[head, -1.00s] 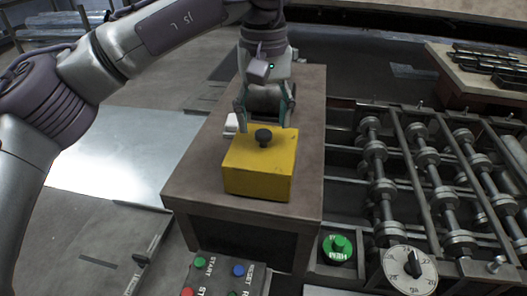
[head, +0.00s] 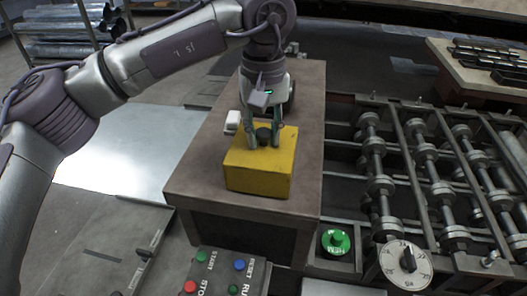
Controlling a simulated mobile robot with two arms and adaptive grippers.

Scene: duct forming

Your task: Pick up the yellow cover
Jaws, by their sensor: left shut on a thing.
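The yellow cover (head: 259,172) is a box-shaped piece with a dark round knob (head: 263,136) on top. It sits on the brown bench (head: 200,182) in the middle of the head view. My left gripper (head: 264,140) points down from above, with its fingers closed around the knob. The fingers partly hide the knob. The cover looks level, and I cannot tell any gap beneath it. My right gripper is not in view.
A small white object (head: 232,121) stands behind the cover's left corner. A roller machine (head: 421,170) with a dial (head: 408,263) and a green button (head: 335,241) is at the right. A control box (head: 228,271) with coloured buttons is in front.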

